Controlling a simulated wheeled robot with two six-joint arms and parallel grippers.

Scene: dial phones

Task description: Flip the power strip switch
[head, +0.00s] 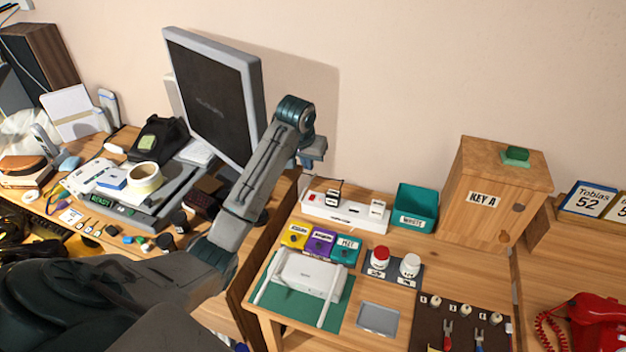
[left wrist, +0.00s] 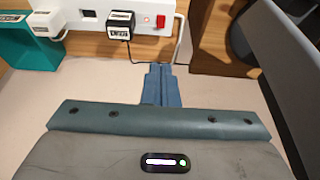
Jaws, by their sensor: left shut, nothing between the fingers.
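The white power strip (head: 345,214) lies at the back of the wooden table, with black and white plugs in it. Its small red switch (head: 312,197) is at the strip's left end. In the left wrist view the strip (left wrist: 75,30) runs along the top, and the red switch (left wrist: 163,24) shows near its right end, beside a small lit light. My left gripper (head: 308,162) is above and behind the switch end, apart from the strip. Its blue-grey fingers (left wrist: 160,82) are shut together and empty. My right gripper is not in view.
A teal bin (head: 414,208) stands right of the strip, and the wooden key cabinet (head: 496,192) further right. A monitor (head: 212,95) stands left of my arm. A white router (head: 305,271) and labelled boxes sit in front of the strip.

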